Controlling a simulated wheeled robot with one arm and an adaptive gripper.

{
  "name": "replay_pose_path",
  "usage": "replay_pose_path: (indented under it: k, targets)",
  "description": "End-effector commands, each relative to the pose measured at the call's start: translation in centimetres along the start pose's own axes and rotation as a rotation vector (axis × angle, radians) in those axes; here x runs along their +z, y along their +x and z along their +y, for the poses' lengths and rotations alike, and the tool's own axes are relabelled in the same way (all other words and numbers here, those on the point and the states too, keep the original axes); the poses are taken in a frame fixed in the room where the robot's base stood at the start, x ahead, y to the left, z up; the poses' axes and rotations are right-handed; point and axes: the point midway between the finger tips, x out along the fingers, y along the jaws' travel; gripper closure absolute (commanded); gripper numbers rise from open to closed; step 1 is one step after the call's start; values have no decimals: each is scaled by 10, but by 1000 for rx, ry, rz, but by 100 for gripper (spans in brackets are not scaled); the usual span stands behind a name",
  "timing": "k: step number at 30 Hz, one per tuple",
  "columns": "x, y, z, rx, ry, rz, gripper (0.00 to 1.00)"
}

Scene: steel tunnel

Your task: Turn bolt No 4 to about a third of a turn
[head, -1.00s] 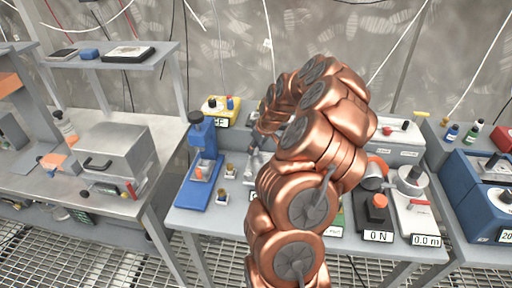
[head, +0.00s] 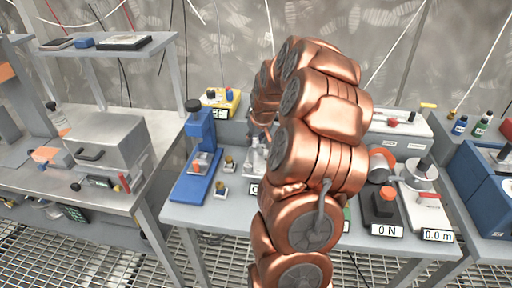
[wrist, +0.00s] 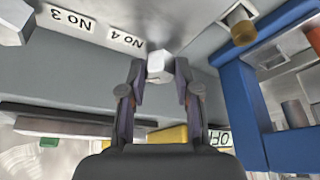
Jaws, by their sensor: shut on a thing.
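Bolt No 4 (wrist: 160,66) is a pale metal hex bolt in the wrist view, beside the "No 4" label (wrist: 126,39). My gripper (wrist: 161,73) is shut on it, with one fingertip on each side of its head. The "No 3" label (wrist: 72,20) and another hex bolt (wrist: 14,22) are at the upper left. In the head view my copper arm hides most of the gripper and the bolt. How far the bolt is turned cannot be told.
A blue press-like device (head: 199,150) stands left of the arm, with small brass-topped pieces (head: 221,188) beside it. A yellow box (head: 220,101) is behind. A "0 N" device (head: 385,205) and a "0.0 m" device (head: 420,185) stand to the right.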

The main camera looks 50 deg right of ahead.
Motion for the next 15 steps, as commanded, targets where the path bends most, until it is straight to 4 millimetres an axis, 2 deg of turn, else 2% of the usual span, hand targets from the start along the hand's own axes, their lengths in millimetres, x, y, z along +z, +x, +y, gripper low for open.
replay_pose_path:
  k: [1, 15]
  targets:
    - [4, 8, 0, 20, 36, -1, 100]
    - [1, 6, -3, 191, 448, 1, 100]
